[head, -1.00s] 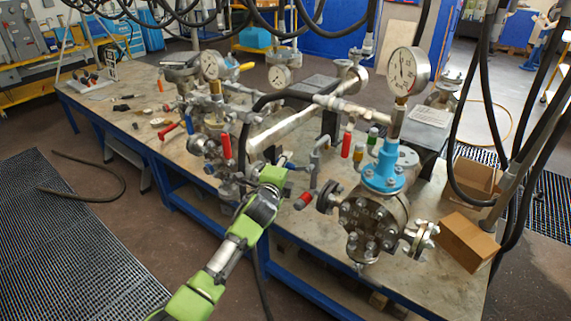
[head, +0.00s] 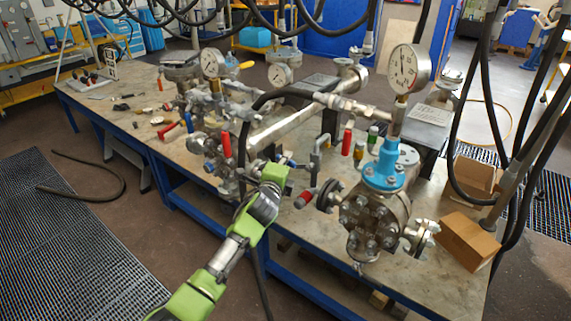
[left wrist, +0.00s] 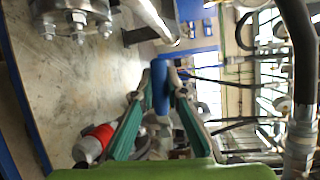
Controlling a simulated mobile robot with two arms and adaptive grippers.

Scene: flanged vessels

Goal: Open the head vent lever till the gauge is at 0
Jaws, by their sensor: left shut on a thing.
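My left gripper (head: 284,161) is beside the pipework, left of the near vessel (head: 375,215). In the left wrist view its green fingers (left wrist: 161,78) are closed on a blue lever handle (left wrist: 161,92) that stands between the tips. The fingers mostly hide this handle in the head view. A large round gauge (head: 408,68) stands above the near vessel's blue collar (head: 385,168); I cannot read its needle surely. Two smaller gauges, a left one (head: 211,64) and a middle one (head: 280,75), stand further back. My right gripper is not in view.
A red-ended handle (head: 305,200) lies close right of my gripper. An upright red handle (head: 227,144) stands to its left, another (head: 347,138) behind. Cardboard boxes (head: 468,240) sit at the right bench edge.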

